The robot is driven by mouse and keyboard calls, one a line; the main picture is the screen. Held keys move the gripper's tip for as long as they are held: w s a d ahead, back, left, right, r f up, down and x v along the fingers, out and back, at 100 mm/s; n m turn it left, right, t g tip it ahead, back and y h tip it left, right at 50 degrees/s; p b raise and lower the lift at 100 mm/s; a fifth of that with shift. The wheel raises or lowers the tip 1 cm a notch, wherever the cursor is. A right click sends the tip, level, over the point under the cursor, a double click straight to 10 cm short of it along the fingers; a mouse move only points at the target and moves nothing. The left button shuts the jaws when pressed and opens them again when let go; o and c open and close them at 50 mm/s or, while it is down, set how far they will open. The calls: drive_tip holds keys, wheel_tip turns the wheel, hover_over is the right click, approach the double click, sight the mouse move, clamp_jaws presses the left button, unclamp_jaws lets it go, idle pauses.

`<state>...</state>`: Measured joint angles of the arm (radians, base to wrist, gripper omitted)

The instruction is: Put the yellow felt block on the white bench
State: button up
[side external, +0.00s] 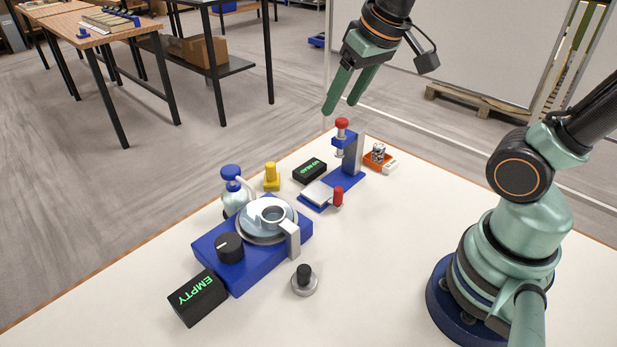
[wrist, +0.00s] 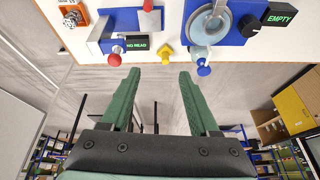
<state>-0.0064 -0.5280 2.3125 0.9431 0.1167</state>
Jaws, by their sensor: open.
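The yellow felt block (side external: 271,178) stands upright near the far edge of the white bench (side external: 375,270), a broad base with a narrower top. In the wrist view the yellow block (wrist: 167,53) shows just beyond my fingertips, a little right of centre. My gripper (side external: 340,105) is open and empty. It hangs above and beyond the bench's far edge, to the right of the block and apart from it. In the wrist view its two fingers (wrist: 160,73) are spread wide with nothing between them.
A spray bottle (side external: 234,190) stands left of the block, beside a blue device with a round dish (side external: 262,235). A black display (side external: 310,170) and a blue press (side external: 345,172) stand to its right. A black-knobbed weight (side external: 304,280) stands in front. The front middle bench is clear.

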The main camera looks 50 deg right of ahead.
drive_tip(key=shift+s+d+f+n+t, duration=0.1)
drive_tip(key=shift+s+f+n+t, duration=0.2)
drive_tip(key=shift+s, duration=0.55)
drive_tip(key=shift+s+f+n+t, duration=0.1)
drive_tip(key=shift+s+f+n, duration=0.25)
drive_tip(key=shift+s, duration=0.45)
